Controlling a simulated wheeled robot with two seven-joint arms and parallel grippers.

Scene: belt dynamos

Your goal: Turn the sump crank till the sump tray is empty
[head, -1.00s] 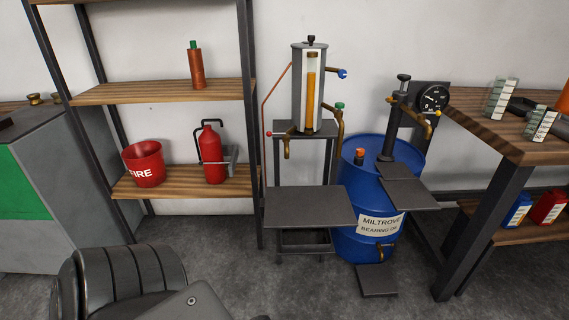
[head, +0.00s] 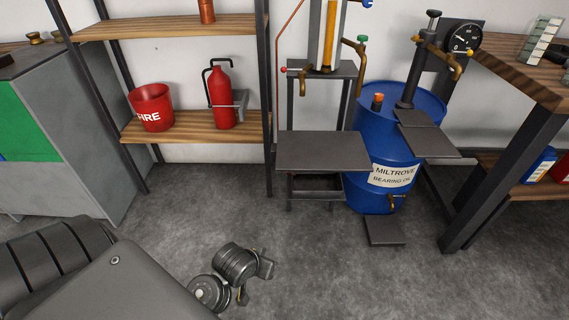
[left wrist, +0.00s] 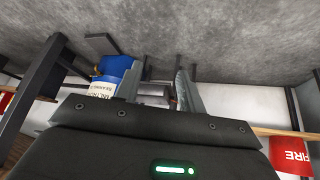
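The oil stand carries an upright sight glass (head: 328,35) with amber oil. A flat dark plate (head: 322,151) sticks out at its front. A dark tray-like part (head: 316,185) sits low in the stand, mostly under the plate; I cannot tell whether it holds oil. I cannot make out the sump crank for certain. My left gripper (left wrist: 158,84) shows in the left wrist view, upside down, with two fingers apart and nothing seen between them. The stand and the blue drum (left wrist: 110,72) lie beyond it. My right gripper is not in view.
The blue drum (head: 377,183) stands right of the stand, with a small dark plate (head: 385,230) low before it. A shelf with a red bucket (head: 151,107) and extinguisher (head: 221,96) is left. A workbench (head: 528,83) is right. Floor (head: 330,270) in front is clear.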

